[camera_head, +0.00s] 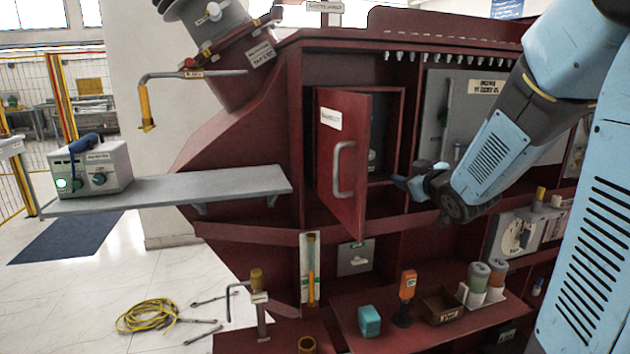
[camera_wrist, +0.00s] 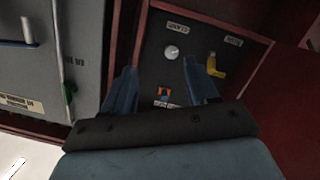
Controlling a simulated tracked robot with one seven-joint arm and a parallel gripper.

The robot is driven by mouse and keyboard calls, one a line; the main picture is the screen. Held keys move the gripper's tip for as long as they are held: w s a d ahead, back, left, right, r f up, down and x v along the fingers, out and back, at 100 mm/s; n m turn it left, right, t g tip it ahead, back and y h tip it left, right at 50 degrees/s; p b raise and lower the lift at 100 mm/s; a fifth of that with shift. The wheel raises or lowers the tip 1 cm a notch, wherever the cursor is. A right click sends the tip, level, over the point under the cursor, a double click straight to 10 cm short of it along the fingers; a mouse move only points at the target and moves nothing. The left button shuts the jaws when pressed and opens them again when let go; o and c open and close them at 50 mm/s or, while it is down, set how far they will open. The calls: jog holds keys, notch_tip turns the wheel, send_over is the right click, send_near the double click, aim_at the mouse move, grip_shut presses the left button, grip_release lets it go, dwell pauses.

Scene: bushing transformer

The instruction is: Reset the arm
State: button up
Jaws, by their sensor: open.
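My blue arm comes in from the right in the head view. My gripper (camera_head: 410,184) is in front of the open red cabinet, just right of its swung-out door (camera_head: 342,160) with a grey handle. In the wrist view my gripper (camera_wrist: 160,88) shows two blue fingers spread apart with nothing between them. Beyond them is a dark panel (camera_wrist: 195,35) with a round white knob (camera_wrist: 171,52), a yellow lever (camera_wrist: 215,67) and a small orange part (camera_wrist: 164,92) between the fingers. I cannot tell whether the fingers touch the panel.
A grey shelf (camera_head: 215,184) with a control box (camera_head: 100,169) juts out left. The lower red shelf (camera_head: 375,343) holds a teal block (camera_head: 369,320), an orange tool (camera_head: 407,287) and cylinders (camera_head: 478,277). A yellow cable (camera_head: 148,314) lies on the floor.

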jog(key=s+a+m+g+h, duration=0.2)
jog(key=s+m+g, duration=0.5)
jog(key=s, duration=2.2)
jog(key=g+h, duration=0.1)
jog(key=g, duration=0.2)
jog(key=shift+s+f, duration=0.2)
jog(key=shift+s, duration=0.05)
